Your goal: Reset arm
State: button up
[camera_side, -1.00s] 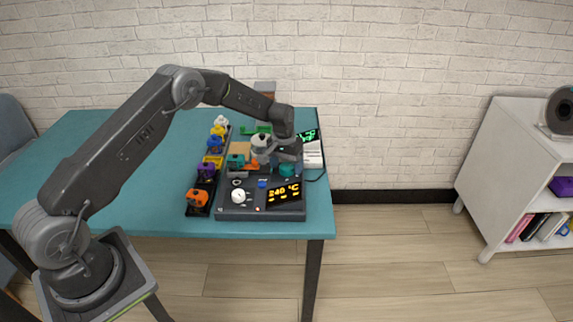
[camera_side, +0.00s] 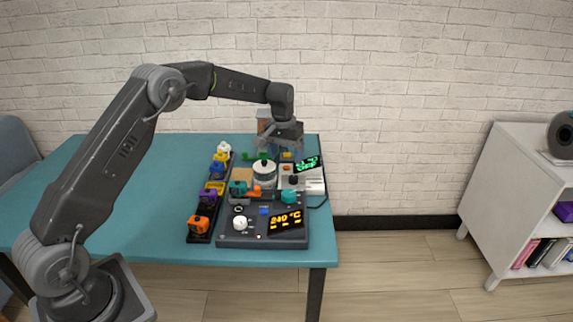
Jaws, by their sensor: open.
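My gripper (camera_side: 280,143) is at the far end of my arm, above the back part of the dark device (camera_side: 256,239) on the teal table. It points down and is open, with nothing seen between its fingers. The fingertips are small and partly blend with the things behind. A round white-and-grey pot-like part (camera_side: 264,172) sits in front of the gripper, apart from it. The device has a white knob (camera_side: 240,222), a blue button (camera_side: 263,211), a teal knob (camera_side: 288,196) and an orange display reading 240 °C (camera_side: 286,222).
A rack with several coloured pieces, including an orange one (camera_side: 198,224), stands left of the device. A green-lit display (camera_side: 308,164) is at the right edge. The teal table (camera_side: 130,200) is clear on the left. A white shelf (camera_side: 510,180) stands far right.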

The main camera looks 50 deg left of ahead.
jog(key=shift+r, duration=0.1)
jog(key=s+d+r+m+t, duration=0.1)
jog(key=s+d+r, duration=0.3)
jog(key=s+r, duration=0.45)
jog(key=s+d+r+m+t, duration=0.1)
jog(key=s+d+r+t, duration=0.15)
jog(key=s+r, duration=0.55)
jog(key=s+d+m+t, duration=0.1)
jog(key=s+d, duration=0.1)
jog(key=s, duration=0.8)
jog(key=s+d+t, duration=0.1)
jog(key=s+d, duration=0.1)
jog(key=s, duration=0.8)
jog(key=shift+d+f+m+y, duration=0.3)
jog(key=shift+d+m+y, duration=0.1)
jog(key=shift+w, duration=0.1)
jog(key=shift+c, duration=0.3)
